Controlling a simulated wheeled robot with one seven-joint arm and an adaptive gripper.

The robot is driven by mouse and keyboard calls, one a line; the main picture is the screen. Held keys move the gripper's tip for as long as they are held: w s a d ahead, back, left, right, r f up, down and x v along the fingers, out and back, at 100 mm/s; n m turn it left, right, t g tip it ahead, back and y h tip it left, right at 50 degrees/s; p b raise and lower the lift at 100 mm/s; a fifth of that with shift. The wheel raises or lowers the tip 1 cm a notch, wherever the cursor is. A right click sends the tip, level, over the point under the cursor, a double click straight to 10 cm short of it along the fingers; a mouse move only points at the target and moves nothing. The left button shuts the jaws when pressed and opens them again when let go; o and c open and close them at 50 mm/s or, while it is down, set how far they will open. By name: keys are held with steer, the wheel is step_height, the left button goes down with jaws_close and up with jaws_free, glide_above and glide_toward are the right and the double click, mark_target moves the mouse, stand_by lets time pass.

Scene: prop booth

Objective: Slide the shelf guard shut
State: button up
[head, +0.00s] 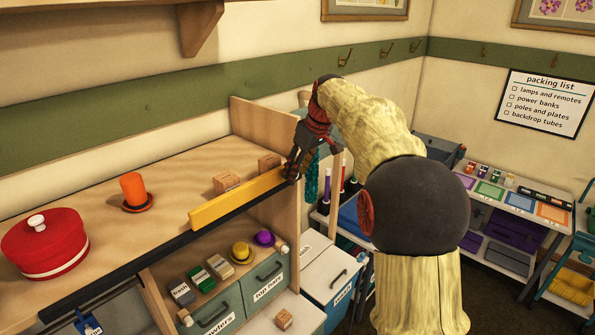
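The shelf guard looks to be the yellow bar (238,200) along the front edge of the wooden shelf top (190,163). It covers the right part of that edge. A dark rail (120,258) runs along the edge to the left, with no yellow bar above it there. My gripper (291,174) is at the right end of the yellow bar, pointing down. Its fingers are small and dark, and I cannot tell whether they grip the bar or only touch it.
On the shelf top are a red round box (45,245), an orange hat (134,190) and wooden blocks (227,182). An upright end panel (256,130) stands behind the gripper. Small hats, boxes and drawers (215,313) are below. The front left edge is clear.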

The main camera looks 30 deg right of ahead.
steer(key=shift+r, duration=0.1)
steer(key=v, duration=1.1)
steer(key=shift+r, duration=0.4)
steer(key=shift+s, duration=0.1)
step_height(320, 180, down, 9)
steer(key=s+d+m, duration=0.1)
steer(key=s+m, duration=0.1)
steer(key=m, duration=0.3)
steer(key=s+a+f+b, duration=0.7)
steer(key=s+f+b, duration=0.3)
steer(key=f, duration=0.3)
steer(key=s+a+f+n+h+b, duration=0.1)
steer(key=s+a+f+b, duration=0.7)
steer(key=f, duration=0.5)
steer(key=s+a+f+t+b, duration=0.1)
steer(key=s+a+f+b, duration=0.6)
steer(key=s+f+b, duration=0.4)
steer(key=shift+s+a+f+b, duration=0.3)
steer(key=shift+s+f, duration=0.75)
steer(key=shift+f, duration=0.45)
